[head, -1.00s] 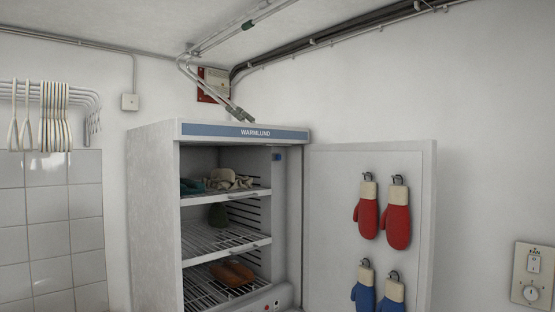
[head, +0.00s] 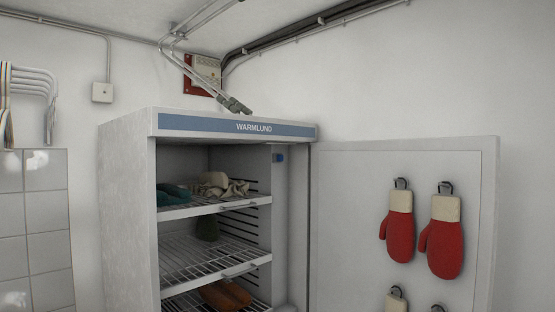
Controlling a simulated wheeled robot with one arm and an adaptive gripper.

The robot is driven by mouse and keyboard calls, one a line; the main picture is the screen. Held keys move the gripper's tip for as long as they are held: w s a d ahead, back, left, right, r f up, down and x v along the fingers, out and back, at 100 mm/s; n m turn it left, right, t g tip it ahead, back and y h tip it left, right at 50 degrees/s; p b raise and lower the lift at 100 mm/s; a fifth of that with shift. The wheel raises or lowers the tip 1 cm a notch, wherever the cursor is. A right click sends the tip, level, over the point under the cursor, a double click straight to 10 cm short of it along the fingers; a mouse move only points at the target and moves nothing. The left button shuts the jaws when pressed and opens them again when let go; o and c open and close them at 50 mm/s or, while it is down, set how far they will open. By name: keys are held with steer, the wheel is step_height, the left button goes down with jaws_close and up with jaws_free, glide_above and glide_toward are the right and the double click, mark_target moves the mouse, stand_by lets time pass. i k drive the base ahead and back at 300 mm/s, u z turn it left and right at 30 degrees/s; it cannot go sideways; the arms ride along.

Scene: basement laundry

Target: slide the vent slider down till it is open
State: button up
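The white drying cabinet (head: 128,200) marked WARMLUND stands open in the middle of the head view. A small blue piece (head: 279,157) sits high on the inside face of its right front post; it looks like the vent slider, but it is too small to tell its setting. No opening of a vent can be made out. My gripper is not in view, and nothing touches the blue piece.
The cabinet door (head: 345,215) stands wide open to the right, with red mittens (head: 445,240) on hooks. Wire shelves (head: 205,262) hold cloth items. Grey pipes (head: 198,80) come down to the cabinet top.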

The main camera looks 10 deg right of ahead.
mark_target(278, 158)
steer(key=i, duration=0.95)
steer(key=u, duration=0.25)
